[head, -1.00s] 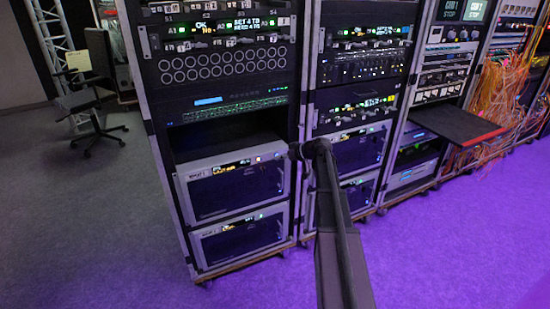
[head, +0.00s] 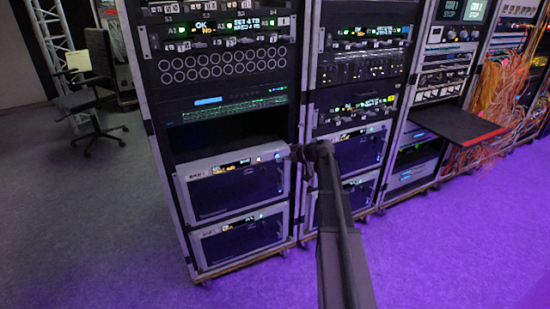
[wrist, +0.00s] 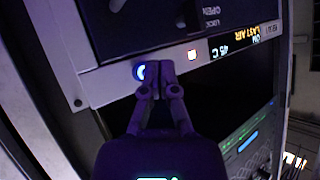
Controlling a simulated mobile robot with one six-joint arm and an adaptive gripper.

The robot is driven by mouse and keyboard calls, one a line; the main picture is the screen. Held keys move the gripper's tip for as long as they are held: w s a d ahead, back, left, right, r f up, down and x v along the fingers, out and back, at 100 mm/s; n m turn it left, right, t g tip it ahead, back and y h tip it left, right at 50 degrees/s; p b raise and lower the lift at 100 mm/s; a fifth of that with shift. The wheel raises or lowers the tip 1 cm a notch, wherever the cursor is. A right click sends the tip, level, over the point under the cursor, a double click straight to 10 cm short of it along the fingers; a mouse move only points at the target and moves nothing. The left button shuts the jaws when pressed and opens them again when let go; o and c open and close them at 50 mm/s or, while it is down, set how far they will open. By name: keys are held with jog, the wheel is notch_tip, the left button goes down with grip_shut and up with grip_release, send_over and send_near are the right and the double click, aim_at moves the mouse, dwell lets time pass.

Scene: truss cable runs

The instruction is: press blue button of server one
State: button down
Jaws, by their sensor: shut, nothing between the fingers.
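The upper server (head: 235,190) in the left rack has a pale top strip with a small display and lit buttons. Its blue button (head: 277,157) glows at the right end of that strip. In the wrist view, which looks upside down, the blue button (wrist: 140,71) shows as a lit ring beside the fingertips. My gripper (wrist: 156,75) is shut and empty, its tips at the button's right edge in that picture. Whether they touch the button I cannot tell. In the head view my gripper (head: 297,152) is small and dark, just right of the blue button.
A white-lit button (wrist: 192,55) and an amber display (wrist: 240,38) sit on the same strip. A second similar server (head: 240,239) is below. A shelf (head: 458,125) juts from a rack at right. Open floor (head: 90,220) lies to the left.

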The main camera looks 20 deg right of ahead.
jog(key=shift+s, duration=0.1)
jog(key=shift+s, duration=2.45)
jog(key=shift+d, duration=0.1)
jog(key=s+a+f+m+g+h, duration=0.1)
jog(key=s+a+f+g, duration=0.2)
jog(key=s+a, duration=0.35)
jog(key=s+a+f+m+g+h, duration=0.1)
jog(key=s+a+f+g, duration=0.2)
jog(key=a, duration=0.7)
jog(key=s+a+f+m+g+h, duration=0.2)
jog(key=s+a+h, duration=0.15)
jog(key=s, duration=0.35)
jog(key=s+a+f+m+g+h, duration=0.1)
jog(key=s+a+f+h, duration=0.2)
jog(key=s, duration=0.4)
notch_tip(320, 180, up, 31)
jog(key=a+p, duration=0.1)
jog(key=p, duration=2.8)
jog(key=shift+f, duration=0.15)
